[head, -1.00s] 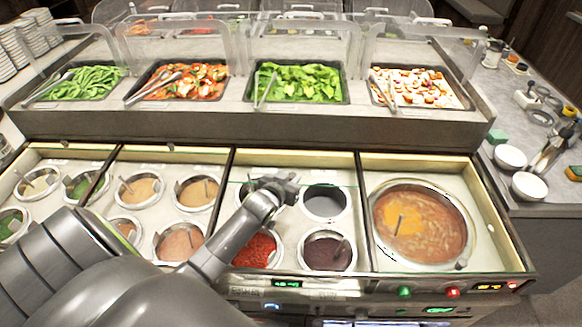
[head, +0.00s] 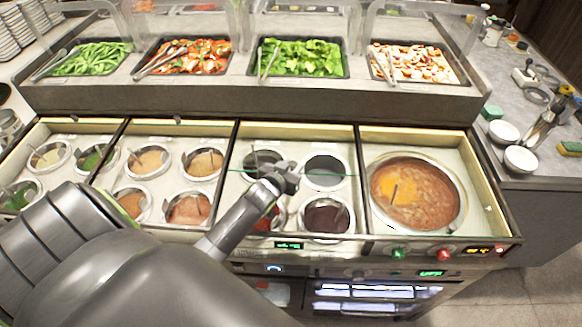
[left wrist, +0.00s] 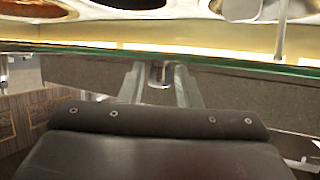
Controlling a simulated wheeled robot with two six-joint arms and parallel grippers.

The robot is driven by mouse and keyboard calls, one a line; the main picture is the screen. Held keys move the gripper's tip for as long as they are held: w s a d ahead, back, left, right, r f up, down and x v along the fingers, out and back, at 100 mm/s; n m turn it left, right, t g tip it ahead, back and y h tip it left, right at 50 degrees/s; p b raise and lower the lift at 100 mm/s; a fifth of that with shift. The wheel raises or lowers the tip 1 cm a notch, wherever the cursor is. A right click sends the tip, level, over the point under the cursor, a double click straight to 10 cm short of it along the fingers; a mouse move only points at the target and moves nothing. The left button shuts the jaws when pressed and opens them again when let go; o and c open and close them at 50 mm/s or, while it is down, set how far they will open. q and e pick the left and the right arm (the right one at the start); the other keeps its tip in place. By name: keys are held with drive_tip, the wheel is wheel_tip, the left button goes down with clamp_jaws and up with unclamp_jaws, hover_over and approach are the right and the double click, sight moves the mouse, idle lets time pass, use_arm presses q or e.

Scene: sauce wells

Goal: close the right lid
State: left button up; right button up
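The counter of sauce wells has framed bays. The right bay (head: 480,222) holds one large pot of orange-brown soup (head: 418,195) with a ladle handle in it. I see its contents plainly; thin greenish edges suggest clear glass, but I cannot make out the right lid's outline. My left gripper (head: 284,180) is over the neighbouring bay, left of the soup pot, among the smaller wells. In the left wrist view its fingers (left wrist: 160,75) point towards a long greenish glass edge (left wrist: 220,60). My right gripper is out of view.
Trays of beans, tomato salad, greens and mixed salad (head: 415,65) stand behind the wells under clear guards. Lit controls (head: 398,253) line the front edge. A side counter at right holds white bowls (head: 520,159) and bottles. Floor shows at lower right.

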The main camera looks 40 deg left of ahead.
use_arm(q)
wheel_tip(320, 180, up, 10)
drive_tip(key=b, duration=0.1)
idle(0.6)
